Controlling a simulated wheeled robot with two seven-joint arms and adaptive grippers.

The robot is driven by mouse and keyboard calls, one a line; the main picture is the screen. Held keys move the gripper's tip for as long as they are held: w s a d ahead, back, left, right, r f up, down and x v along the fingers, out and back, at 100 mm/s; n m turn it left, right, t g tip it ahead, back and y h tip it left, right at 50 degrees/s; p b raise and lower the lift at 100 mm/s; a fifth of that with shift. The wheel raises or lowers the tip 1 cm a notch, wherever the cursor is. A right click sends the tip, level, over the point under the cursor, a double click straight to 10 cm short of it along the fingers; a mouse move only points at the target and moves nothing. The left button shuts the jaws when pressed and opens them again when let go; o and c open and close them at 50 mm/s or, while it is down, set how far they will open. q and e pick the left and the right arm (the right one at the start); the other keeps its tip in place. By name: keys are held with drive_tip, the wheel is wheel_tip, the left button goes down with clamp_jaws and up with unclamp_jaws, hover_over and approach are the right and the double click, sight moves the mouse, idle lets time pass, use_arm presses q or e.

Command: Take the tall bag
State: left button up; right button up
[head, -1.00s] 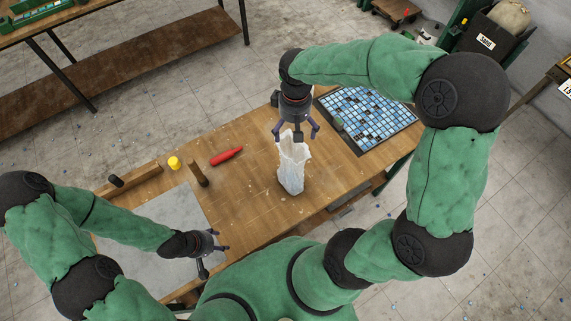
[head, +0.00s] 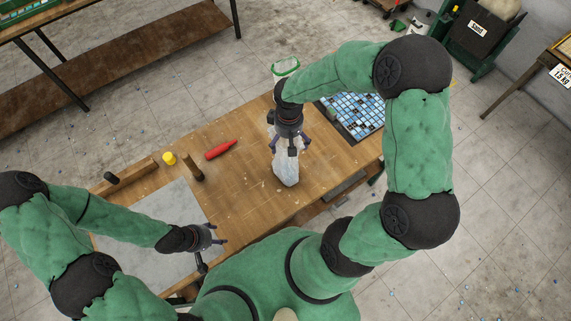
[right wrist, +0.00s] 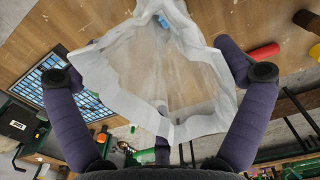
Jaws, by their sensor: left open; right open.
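The tall bag (head: 286,168) is whitish and translucent. It stands upright on the wooden table, and its upper part is partly hidden by my right gripper (head: 289,146) in the head view. In the right wrist view the bag's open top (right wrist: 155,80) lies between the spread fingers of my right gripper (right wrist: 160,95). The fingers are open around the bag's mouth. My left gripper (head: 210,243) is open and empty over the grey sheet at the table's left.
A red bottle-like object (head: 221,149), a yellow piece (head: 169,158) and a dark brown upright piece (head: 193,168) stand or lie left of the bag. A blue mosaic sheet (head: 357,112) lies behind on the right. The grey sheet (head: 165,212) covers the table's left part.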

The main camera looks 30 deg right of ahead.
drive_tip(key=c, duration=1.4)
drive_tip(key=shift+r, duration=0.1)
drive_tip(key=shift+c, duration=0.8)
drive_tip(key=shift+r, duration=0.1)
